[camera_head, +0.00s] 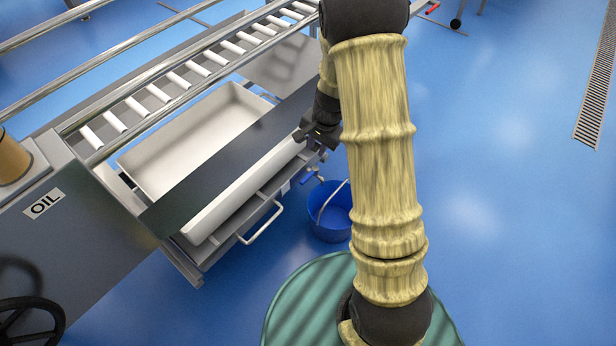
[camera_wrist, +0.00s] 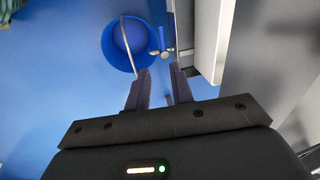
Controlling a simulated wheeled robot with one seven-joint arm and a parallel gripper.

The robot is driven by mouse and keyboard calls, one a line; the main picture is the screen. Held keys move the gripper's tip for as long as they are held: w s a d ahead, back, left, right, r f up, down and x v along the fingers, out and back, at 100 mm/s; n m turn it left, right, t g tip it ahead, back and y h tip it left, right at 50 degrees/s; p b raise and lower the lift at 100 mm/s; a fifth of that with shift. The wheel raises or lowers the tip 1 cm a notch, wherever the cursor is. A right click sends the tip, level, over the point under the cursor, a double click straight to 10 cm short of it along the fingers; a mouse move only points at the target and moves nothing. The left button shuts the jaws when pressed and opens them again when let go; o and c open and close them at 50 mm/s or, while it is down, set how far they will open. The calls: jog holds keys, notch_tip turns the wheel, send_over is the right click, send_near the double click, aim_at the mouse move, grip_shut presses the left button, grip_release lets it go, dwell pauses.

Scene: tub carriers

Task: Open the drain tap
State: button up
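The drain tap (camera_head: 309,176) is a small fitting with a blue part, low at the near end of the tub carrier. In the wrist view the tap (camera_wrist: 163,52) shows as small metal pieces just beyond my fingertips. How its handle is turned is too small to tell. My gripper (camera_head: 318,138) is above the tap, beside the carrier's end. In the wrist view my gripper (camera_wrist: 160,72) has its two fingers apart with nothing between them. A blue bucket (camera_head: 325,230) with a metal handle stands on the floor below the tap; it also shows in the wrist view (camera_wrist: 109,47).
A pull handle (camera_head: 262,224) sticks out from the carrier's side. A grey cabinet marked OIL (camera_head: 85,225) stands at left. The blue floor at right is clear.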

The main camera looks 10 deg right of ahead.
aim_at(307, 177)
jog(key=shift+w+d+f+m, duration=0.1)
jog(key=shift+w+f+m, duration=0.1)
jog(key=shift+w+f, duration=0.25)
jog(key=shift+w+d+f+m, duration=0.1)
jog(key=shift+w+f+m, duration=0.1)
jog(key=shift+f, duration=0.35)
jog(key=w+f+b, duration=0.1)
jog(key=f+b, duration=0.1)
jog(key=f, duration=0.3)
jog(key=a+f+b, duration=0.1)
jog(key=f+b, duration=0.2)
jog(key=f, duration=0.3)
jog(key=w+a+f+b, duration=0.1)
jog(key=f+b, duration=0.2)
jog(key=f, duration=0.3)
jog(key=shift+w, duration=0.35)
jog(key=shift+c, duration=0.2)
grip_shut()
